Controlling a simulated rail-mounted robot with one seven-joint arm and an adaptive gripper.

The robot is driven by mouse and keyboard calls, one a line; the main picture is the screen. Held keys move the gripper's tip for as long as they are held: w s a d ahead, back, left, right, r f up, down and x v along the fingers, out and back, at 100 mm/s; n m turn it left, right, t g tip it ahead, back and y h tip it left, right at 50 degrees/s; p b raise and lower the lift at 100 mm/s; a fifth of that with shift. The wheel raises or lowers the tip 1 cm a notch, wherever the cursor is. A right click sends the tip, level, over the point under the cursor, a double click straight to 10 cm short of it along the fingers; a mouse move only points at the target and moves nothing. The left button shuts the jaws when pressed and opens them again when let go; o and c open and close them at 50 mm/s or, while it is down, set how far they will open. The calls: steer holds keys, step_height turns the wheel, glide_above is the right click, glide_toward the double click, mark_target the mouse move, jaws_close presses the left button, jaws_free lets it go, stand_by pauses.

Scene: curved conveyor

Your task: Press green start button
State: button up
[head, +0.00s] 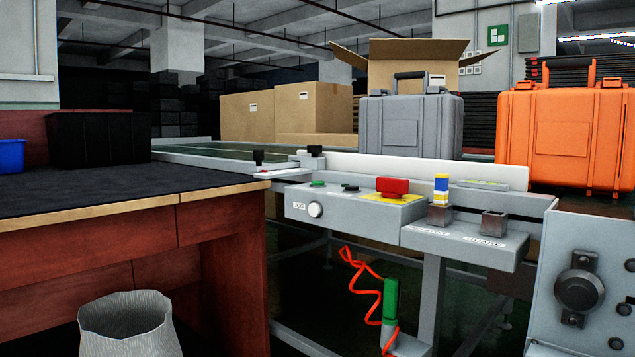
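A grey control box (345,208) is fixed to the near side of the conveyor, in the middle of the head view. A small, low green button (318,184) sits on its top face near the left end. A black button (350,188) is just right of it. A large red button (392,186) on a yellow plate is further right. A white round knob (315,209) is on the front face beside a small label. My gripper is not in view, and nothing covers the green button.
A workbench (150,200) fills the left, with a bin (125,328) below. A grey shelf (465,240) with two sockets, one holding a blue-yellow-white piece (441,188), adjoins the box. A green handle (390,300) with red coiled cord hangs below. Grey (410,125) and orange (565,138) cases stand behind.

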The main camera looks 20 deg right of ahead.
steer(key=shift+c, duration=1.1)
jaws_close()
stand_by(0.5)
